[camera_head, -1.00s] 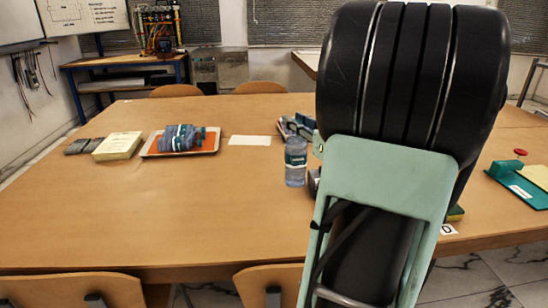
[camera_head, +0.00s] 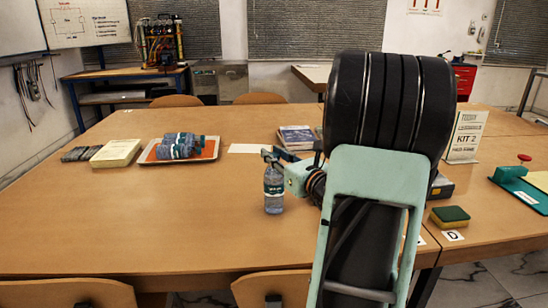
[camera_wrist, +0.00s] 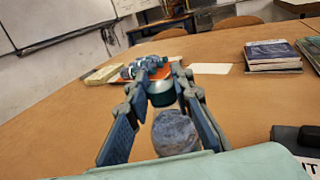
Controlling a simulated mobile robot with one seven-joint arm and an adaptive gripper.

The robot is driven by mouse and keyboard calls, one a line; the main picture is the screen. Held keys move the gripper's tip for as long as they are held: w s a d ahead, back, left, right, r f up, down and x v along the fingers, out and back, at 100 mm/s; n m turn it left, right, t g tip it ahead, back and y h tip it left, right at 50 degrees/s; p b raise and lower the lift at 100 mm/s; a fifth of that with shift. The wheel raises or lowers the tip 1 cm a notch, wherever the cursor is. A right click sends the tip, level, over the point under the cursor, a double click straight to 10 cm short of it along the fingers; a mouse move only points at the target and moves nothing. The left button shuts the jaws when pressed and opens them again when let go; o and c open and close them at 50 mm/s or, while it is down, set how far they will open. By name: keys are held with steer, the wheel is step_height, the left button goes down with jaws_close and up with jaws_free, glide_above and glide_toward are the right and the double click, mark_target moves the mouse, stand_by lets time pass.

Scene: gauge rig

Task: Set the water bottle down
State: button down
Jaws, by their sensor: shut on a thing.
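The water bottle (camera_head: 273,192) is clear with a dark label and stands upright over the middle of the wooden table (camera_head: 150,225). My gripper (camera_head: 272,158) is shut on it near its top, reaching in from the right.
Books (camera_head: 297,138), a sign (camera_head: 465,138) and a sponge (camera_head: 450,215) are to the right. The table's front left is clear.

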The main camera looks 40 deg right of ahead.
steer(key=shift+r, duration=0.15)
steer(key=shift+f, duration=0.2)
steer(key=c, duration=1.7)
jaws_free()
steer(key=shift+r, duration=0.1)
steer(key=shift+s+r, duration=0.1)
steer(key=shift+s, duration=0.15)
steer(key=s, duration=0.4)
steer(key=s+p, duration=0.1)
steer(key=s, duration=0.2)
steer(key=s+a+p, duration=0.1)
steer(key=s, duration=0.3)
steer(key=shift+s, duration=0.3)
steer(key=shift+w, duration=0.1)
